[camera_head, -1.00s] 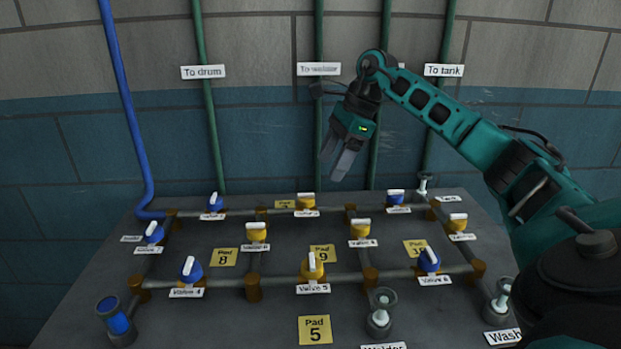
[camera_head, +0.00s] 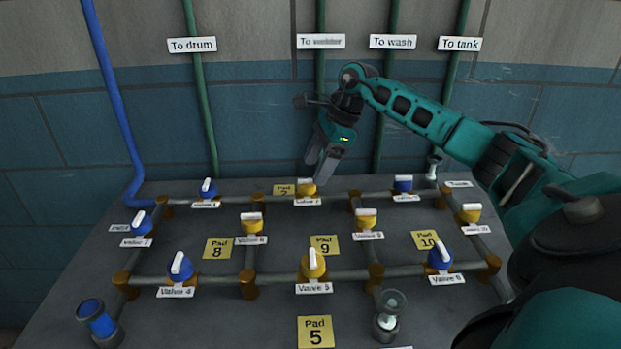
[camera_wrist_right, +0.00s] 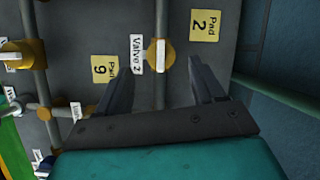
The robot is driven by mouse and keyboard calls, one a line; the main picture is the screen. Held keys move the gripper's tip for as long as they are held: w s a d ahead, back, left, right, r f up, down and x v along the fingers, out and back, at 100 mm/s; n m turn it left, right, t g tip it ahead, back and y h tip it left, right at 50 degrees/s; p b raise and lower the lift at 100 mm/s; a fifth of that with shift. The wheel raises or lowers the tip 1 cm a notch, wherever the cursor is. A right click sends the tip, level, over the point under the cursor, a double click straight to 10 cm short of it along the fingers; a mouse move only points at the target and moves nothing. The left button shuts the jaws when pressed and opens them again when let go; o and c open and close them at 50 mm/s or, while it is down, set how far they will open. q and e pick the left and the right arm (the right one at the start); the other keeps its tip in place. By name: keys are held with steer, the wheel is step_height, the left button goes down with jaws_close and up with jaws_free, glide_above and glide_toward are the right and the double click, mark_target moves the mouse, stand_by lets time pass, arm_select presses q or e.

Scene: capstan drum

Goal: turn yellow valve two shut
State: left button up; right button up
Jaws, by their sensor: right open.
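Valve 2 is the yellow valve (camera_head: 307,190) at the back middle of the panel, with a white handle on top. Its handle looks in line with the pipe it sits on. My right gripper (camera_head: 319,171) is open and empty, pointing down just above and slightly right of this valve. In the right wrist view the yellow valve (camera_wrist_right: 160,55) and its "Valve 2" label (camera_wrist_right: 138,55) show ahead of the open right gripper (camera_wrist_right: 160,65), the valve lying between the two fingers' lines. The fingers look apart from the handle. My left gripper is out of view.
Yellow valve 5 (camera_head: 313,265) and several blue and yellow valves stand on the pipe grid around it. A Pad 2 plate (camera_head: 285,190) lies behind valve 2. Green pipes (camera_head: 200,100) rise along the tiled wall. A clear cup fitting (camera_head: 388,312) stands at the front right.

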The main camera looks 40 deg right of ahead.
mark_target(310, 180)
steer(key=shift+x, duration=2.05)
steer(key=shift+c, duration=0.3)
steer(key=c, duration=1)
